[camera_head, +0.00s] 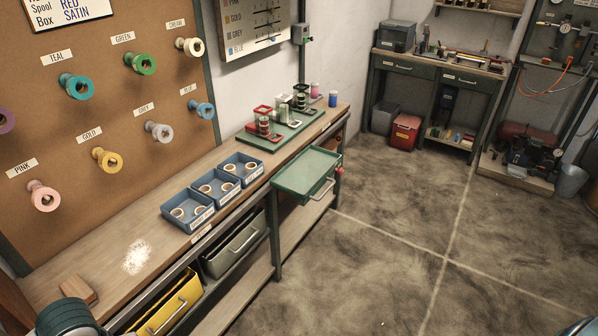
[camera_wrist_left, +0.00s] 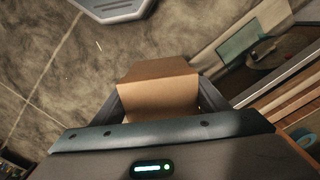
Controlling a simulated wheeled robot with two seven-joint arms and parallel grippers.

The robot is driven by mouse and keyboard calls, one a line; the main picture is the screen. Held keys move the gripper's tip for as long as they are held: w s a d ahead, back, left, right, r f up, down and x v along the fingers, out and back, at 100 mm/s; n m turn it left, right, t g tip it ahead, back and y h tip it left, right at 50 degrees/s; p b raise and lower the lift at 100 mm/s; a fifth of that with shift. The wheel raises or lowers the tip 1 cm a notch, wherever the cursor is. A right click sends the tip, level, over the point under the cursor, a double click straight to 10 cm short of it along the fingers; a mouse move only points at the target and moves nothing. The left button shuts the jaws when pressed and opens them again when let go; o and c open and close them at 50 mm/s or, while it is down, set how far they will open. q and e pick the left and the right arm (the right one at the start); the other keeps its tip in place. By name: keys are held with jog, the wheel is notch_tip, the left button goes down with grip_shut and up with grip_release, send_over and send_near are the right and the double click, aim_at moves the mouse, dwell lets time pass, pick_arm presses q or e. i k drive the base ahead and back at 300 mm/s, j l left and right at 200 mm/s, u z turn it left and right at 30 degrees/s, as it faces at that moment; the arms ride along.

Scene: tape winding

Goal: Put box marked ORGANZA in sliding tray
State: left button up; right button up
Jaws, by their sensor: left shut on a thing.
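My left gripper (camera_wrist_left: 158,98) is shut on a plain brown box (camera_wrist_left: 158,85) in the left wrist view. The floor shows beyond it. No marking is readable on the faces in sight, so I cannot tell whether it is the ORGANZA box. The green sliding tray (camera_head: 307,170) stands out from the bench front in the head view and looks empty. It also shows as a green panel (camera_wrist_left: 240,42) at the upper right of the left wrist view, apart from the held box. Neither gripper's fingers show in the head view.
Three blue bins (camera_head: 216,187) with rolls stand on the bench (camera_head: 115,245). A brown block (camera_head: 78,288) lies at its near left end. A green fixture (camera_head: 282,130) with spools stands farther back. Yellow (camera_head: 170,305) and grey-green (camera_head: 235,246) drawers sit below. The floor at right is clear.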

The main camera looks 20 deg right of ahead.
aim_at(308, 171)
jog(key=i+l+z, duration=0.3)
jog(key=i+l, duration=0.25)
jog(key=l, duration=0.2)
jog(key=i+l+z, duration=0.3)
jog(key=i+l, duration=0.3)
